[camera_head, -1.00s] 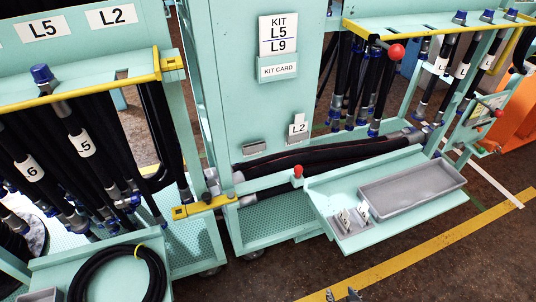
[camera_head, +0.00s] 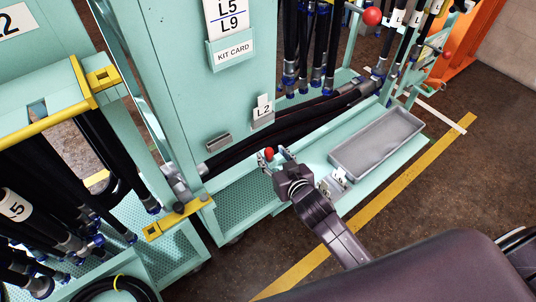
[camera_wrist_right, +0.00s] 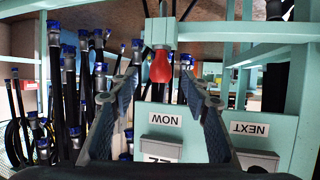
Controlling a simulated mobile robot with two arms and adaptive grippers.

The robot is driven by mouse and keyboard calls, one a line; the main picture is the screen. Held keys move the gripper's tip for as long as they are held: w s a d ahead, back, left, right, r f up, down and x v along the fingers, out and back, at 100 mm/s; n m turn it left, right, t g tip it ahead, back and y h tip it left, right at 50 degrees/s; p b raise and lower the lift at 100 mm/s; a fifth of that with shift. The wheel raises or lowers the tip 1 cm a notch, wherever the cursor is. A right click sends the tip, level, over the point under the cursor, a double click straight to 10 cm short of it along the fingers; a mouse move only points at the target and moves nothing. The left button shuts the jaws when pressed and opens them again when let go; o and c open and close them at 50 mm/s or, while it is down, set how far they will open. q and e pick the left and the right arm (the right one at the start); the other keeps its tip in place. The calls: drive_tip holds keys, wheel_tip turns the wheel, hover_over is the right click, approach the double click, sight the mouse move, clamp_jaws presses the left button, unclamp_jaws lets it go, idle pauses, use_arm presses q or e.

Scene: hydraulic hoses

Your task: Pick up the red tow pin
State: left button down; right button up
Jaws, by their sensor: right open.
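The red tow pin (camera_head: 269,153) has a round red head and stands at the edge of the teal cart, by the corner of the tray shelf. In the right wrist view the red head (camera_wrist_right: 161,67) lies between the fingertips, on a short metal stem at a teal bar. My right gripper (camera_head: 275,158) is open around the head, with a finger to either side; the wrist view shows gaps on both sides of it (camera_wrist_right: 158,80). The fingers partly hide the pin's lower part in the head view. My left gripper is not in view.
A grey tray (camera_head: 376,143) lies on the teal shelf right of my right gripper, with small label cards (camera_head: 338,178) close by. Black hoses (camera_head: 290,127) lie behind the pin. Another red knob (camera_head: 373,15) is at the upper right.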

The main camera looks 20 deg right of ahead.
drive_tip(key=shift+x, duration=1.6)
clamp_jaws()
